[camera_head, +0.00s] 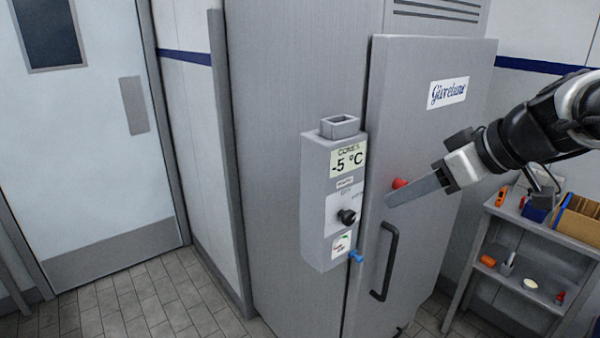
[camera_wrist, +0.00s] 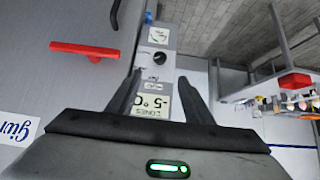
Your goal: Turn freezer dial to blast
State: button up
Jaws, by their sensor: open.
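The freezer dial is a black knob (camera_head: 347,216) on the front of a grey control box (camera_head: 315,200) fixed to the freezer's side. The box display reads "CONES -5 °C". The marks around the knob are too small to read. In the wrist view the knob (camera_wrist: 159,58) shows upside down beyond the fingertips. My gripper (camera_head: 390,205) is to the right of the box in the head view, its long grey fingers pointing left toward it. In the wrist view my gripper (camera_wrist: 162,75) is open and empty, with the box between and beyond its fingers.
The freezer door (camera_head: 425,130) has a black handle (camera_head: 385,260) and a red part (camera_head: 399,183) near my fingers. A blue piece (camera_head: 355,256) sticks out below the dial. A shelf unit (camera_head: 530,230) with small items stands at the right. The floor at left is clear.

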aim_at(352, 217)
jog(key=x, duration=1.7)
jog(key=shift+r, duration=0.1)
jog(key=c, duration=1)
